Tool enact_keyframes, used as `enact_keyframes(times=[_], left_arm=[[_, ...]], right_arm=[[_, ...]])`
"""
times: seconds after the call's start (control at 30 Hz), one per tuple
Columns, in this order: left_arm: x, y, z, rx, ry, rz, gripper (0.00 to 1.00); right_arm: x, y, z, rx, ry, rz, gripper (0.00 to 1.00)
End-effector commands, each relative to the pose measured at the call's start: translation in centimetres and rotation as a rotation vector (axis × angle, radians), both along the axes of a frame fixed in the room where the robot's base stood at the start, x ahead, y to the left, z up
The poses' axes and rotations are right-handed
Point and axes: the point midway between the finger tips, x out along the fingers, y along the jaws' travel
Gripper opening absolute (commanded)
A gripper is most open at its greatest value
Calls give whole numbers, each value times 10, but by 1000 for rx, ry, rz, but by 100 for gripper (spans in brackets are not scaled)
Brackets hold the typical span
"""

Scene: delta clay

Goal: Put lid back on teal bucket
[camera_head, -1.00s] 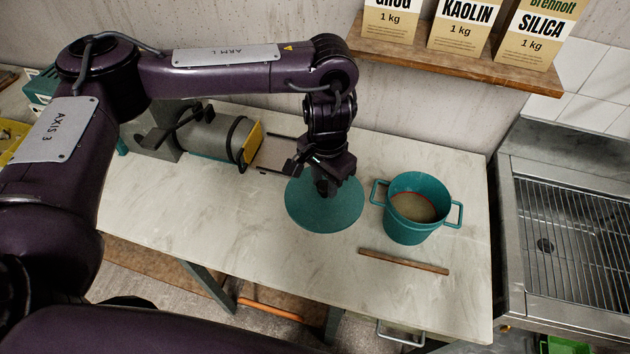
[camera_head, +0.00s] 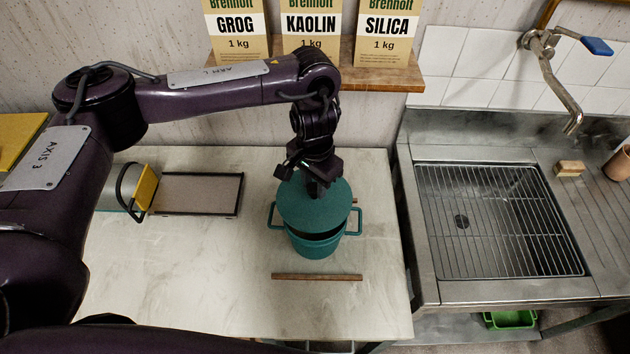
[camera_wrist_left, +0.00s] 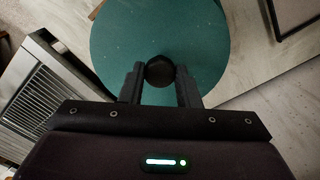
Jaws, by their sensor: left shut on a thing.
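The teal lid (camera_head: 316,206) is a round disc with a dark knob (camera_wrist_left: 160,71). My left gripper (camera_head: 318,190) is shut on that knob, with a finger on each side of it in the left wrist view (camera_wrist_left: 160,80). The lid hangs over the teal bucket (camera_head: 318,246), which stands upright on the table with a handle on each side. A dark gap shows between the lid's near edge and the bucket's rim, so the lid looks raised or tilted there. The lid hides most of the bucket's opening. My right gripper is not in view.
A wooden stick (camera_head: 317,277) lies on the pale table (camera_head: 190,270) in front of the bucket. A framed board (camera_head: 196,193) lies to the left. Bags stand on a shelf (camera_head: 390,78) behind. A sink with a grid (camera_head: 500,220) is at the right.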

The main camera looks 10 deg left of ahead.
Motion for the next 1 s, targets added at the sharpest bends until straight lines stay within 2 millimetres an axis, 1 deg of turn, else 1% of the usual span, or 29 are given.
enact_keyframes(times=[0.03, 0.17, 0.37, 0.63, 1.0], left_arm=[[0, 0, -8, 0, 0, 0, 0], [0, 0, -19, 0, 0, 0, 0], [0, 0, -36, 1, 0, 1, 0], [0, 0, -52, 0, -1, 0, 0], [0, 0, -54, 0, -1, 0, 0]], right_arm=[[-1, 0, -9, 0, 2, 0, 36], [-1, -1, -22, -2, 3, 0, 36], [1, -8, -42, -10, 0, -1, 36], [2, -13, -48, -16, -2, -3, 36], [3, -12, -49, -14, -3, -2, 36]])
